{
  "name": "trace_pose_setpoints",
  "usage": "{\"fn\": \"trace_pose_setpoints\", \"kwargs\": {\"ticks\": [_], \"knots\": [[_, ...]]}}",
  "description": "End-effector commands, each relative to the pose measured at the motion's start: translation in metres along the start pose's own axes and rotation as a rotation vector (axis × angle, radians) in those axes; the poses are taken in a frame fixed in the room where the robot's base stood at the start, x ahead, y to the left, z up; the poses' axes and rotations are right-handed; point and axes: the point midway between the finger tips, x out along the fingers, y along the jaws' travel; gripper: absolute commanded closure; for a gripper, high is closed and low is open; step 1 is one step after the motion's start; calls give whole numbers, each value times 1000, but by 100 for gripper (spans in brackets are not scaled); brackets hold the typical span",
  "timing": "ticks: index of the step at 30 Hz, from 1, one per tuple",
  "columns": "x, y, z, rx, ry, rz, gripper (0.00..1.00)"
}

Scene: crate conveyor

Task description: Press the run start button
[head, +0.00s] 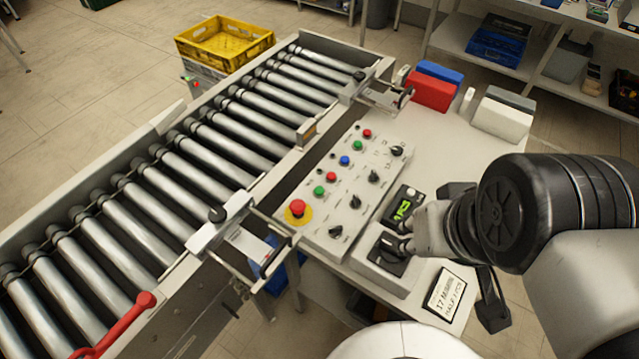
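A sloped pale control panel (345,190) stands beside the conveyor. It carries a green button (319,190), a red button (332,176), a blue button (344,160), a second green button (357,146) and a second red one (367,133). The labels are too small to read, so I cannot tell which button is run start. My gripper (412,238) is at the right of the panel, over the small box with a black plate (386,262), apart from the coloured buttons. My own wrist partly hides it, and its finger opening cannot be made out.
A red emergency stop (298,208) on yellow and several black knobs (374,176) share the panel. The roller conveyor (180,180) runs along the left; a yellow crate (224,42) stands behind.

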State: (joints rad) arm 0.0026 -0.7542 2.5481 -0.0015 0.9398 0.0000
Motion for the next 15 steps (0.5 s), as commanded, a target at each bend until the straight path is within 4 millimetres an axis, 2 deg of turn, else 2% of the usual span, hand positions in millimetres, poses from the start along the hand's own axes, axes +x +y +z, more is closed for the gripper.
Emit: {"fn": "trace_pose_setpoints", "kwargs": {"ticks": [1,11,15], "knots": [[0,0,0,0,0,0,78],[0,0,0,0,0,0,100],[0,0,0,0,0,0,100]]}}
